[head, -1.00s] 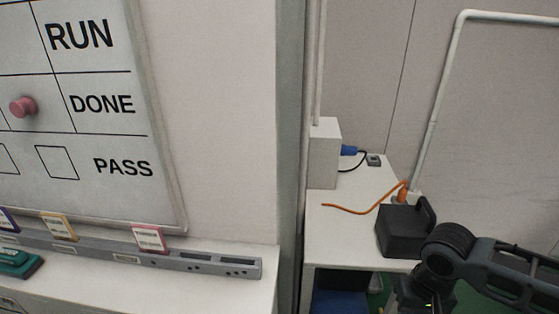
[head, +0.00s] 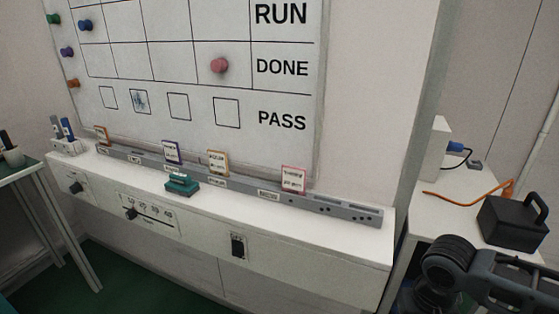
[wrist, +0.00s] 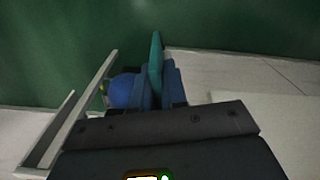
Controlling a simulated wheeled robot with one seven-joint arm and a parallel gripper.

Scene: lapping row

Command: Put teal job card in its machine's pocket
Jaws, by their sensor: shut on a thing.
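In the wrist view my gripper (wrist: 160,92) is shut on the teal job card (wrist: 155,55), seen nearly edge-on between the blue fingertips. The card is clear of any surface there, with green floor behind it. In the head view a grey rail (head: 340,209) runs along the white ledge under the board. Orange (head: 101,134), purple (head: 172,151), yellow (head: 218,161) and pink (head: 293,179) cards stand along it, above small labels too small to read. The gripper and teal card are hidden in the head view.
A teal and black block (head: 182,184) sits on the ledge before the rail. A whiteboard (head: 190,85) hangs above. To the right, past a grey post, a white table (head: 460,205) holds a black box (head: 512,220) and an orange cable. A green-topped table stands far left.

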